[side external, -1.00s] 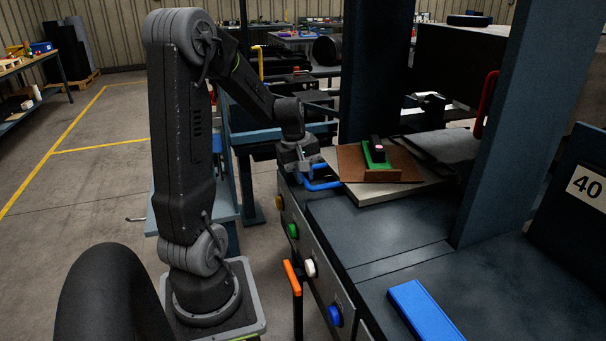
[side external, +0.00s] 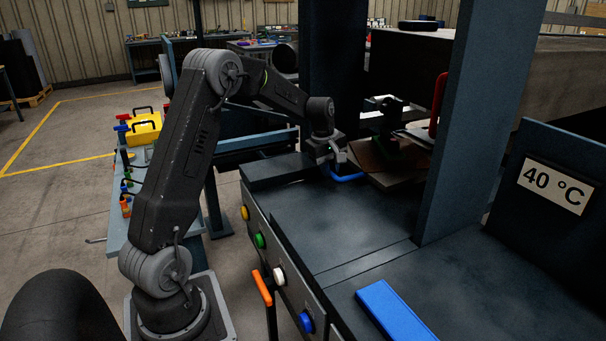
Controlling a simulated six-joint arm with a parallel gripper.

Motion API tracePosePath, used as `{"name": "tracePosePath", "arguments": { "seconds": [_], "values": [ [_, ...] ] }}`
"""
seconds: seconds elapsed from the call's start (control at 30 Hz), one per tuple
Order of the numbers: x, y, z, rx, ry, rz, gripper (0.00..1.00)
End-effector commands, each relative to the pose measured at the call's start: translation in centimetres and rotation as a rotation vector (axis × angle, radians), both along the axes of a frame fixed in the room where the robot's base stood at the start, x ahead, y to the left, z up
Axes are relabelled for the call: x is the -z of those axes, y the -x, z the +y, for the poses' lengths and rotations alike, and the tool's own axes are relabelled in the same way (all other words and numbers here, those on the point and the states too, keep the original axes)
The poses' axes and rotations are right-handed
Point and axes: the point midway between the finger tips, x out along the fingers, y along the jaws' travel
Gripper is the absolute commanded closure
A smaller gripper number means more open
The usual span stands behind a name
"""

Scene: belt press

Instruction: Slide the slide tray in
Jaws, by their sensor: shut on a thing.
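The slide tray (side external: 398,180) is a pale metal plate bearing a brown sheet (side external: 368,157) and a green piece (side external: 388,149). It now lies in shadow under the press's upper block, between the two uprights. Its blue handle (side external: 348,178) points out toward my arm. My gripper (side external: 337,164) is at the handle and shut on it; the fingers are small and dark, so the exact contact is hard to see. The tray's far part is hidden by the right upright and by shadow.
The blue-grey uprights (side external: 480,120) and (side external: 335,70) flank the tray. A red handle (side external: 440,93) stands by the right upright. Coloured buttons (side external: 279,275) and an orange lever (side external: 262,288) line the front. A blue bar (side external: 395,310) lies on the bare bed top.

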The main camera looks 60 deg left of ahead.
Motion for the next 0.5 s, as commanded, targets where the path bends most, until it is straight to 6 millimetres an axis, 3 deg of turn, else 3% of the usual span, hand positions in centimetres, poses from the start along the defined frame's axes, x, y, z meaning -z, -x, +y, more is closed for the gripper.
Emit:
{"name": "tracePosePath", "arguments": {
  "seconds": [0.03, 0.2, 0.5],
  "values": [
    [0.1, -1.5, -0.1, 0.004, 0.001, -0.001, 1.0],
    [0.1, -5.2, -0.1, 0.003, 0.0, -0.002, 1.0],
    [0.1, -9.7, -0.1, 0.001, 0.002, -0.001, 1.0]
  ]
}}
